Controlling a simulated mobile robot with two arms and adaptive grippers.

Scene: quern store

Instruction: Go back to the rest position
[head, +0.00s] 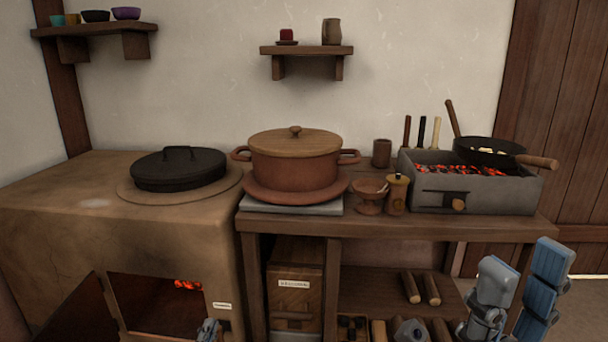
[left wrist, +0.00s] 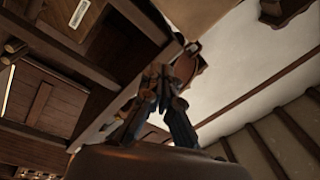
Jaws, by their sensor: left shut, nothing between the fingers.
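In the head view a small grey-blue part of my left gripper (head: 208,331) shows at the bottom edge, low in front of the clay stove. In the left wrist view the two dark fingers of my left gripper (left wrist: 160,72) are together with nothing between them. Grey-blue links of my right arm stand at the lower right of the head view. A grey part that looks like my right gripper (head: 410,331) shows at the bottom edge before the lower shelf. Its fingers cannot be made out.
The clay stove (head: 60,215) has an open fire door (head: 80,308) near my left gripper. The wooden bench (head: 400,226) carries a lidded pot (head: 295,165) and a brazier (head: 470,190) with a pan. A labelled box (head: 295,270) and short logs sit underneath.

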